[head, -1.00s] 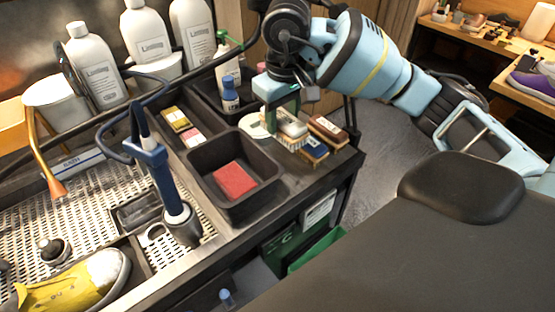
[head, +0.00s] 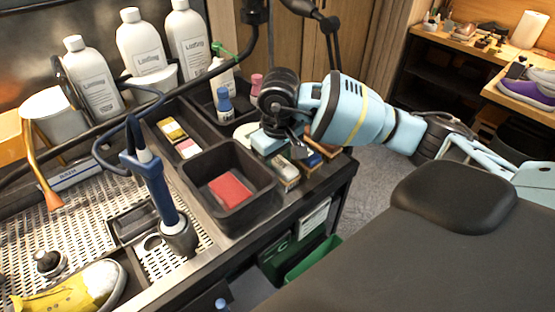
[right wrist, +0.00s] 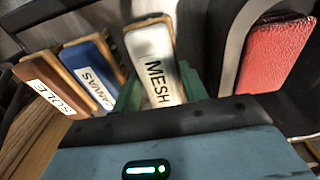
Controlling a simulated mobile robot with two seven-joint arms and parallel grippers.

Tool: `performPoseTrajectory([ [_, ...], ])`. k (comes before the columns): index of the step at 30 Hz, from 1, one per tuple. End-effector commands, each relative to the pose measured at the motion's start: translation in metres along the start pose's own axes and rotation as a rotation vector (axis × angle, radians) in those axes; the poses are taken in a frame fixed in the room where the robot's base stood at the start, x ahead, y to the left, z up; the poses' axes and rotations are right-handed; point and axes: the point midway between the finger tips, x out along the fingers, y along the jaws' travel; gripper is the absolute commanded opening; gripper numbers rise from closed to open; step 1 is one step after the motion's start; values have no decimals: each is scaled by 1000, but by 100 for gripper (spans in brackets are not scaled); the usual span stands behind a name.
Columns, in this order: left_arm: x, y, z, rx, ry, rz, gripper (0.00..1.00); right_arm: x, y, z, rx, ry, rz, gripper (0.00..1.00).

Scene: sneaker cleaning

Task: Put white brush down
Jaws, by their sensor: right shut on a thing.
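The white brush (right wrist: 152,60), labelled MESH, stands between the green fingers of my right gripper (right wrist: 158,82) in the right wrist view. The gripper is shut on it. In the head view my right gripper (head: 272,145) is low over the right end of the bench and hides its own fingers and part of the white brush (head: 284,170). The brush is beside the blue CANVAS brush (right wrist: 92,70) and the brown SOLE brush (right wrist: 52,85). I cannot tell whether its underside touches the bench. My left gripper is not in view.
A black bin (head: 235,212) with a red block (head: 230,190) is left of the brushes; the block also shows in the right wrist view (right wrist: 275,55). Bottles (head: 225,102) stand behind. A blue-handled tool (head: 155,185) stands upright on the left.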

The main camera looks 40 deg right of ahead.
Motion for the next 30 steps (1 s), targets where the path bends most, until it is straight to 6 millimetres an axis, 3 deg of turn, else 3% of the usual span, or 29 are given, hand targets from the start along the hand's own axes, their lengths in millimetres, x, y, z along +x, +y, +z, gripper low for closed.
performPoseTrajectory([
  [11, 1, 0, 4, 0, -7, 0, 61, 6, 0, 0, 0, 0, 0, 14],
  [12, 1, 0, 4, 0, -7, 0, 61, 6, 0, 0, 0, 0, 0, 46],
  [17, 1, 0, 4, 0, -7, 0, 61, 4, 0, 0, 0, 1, 0, 65],
  [25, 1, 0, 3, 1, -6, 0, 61, 3, 0, 0, 0, 2, 0, 65],
  [30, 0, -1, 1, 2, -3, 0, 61, -10, 0, -2, 0, 6, 0, 65],
])
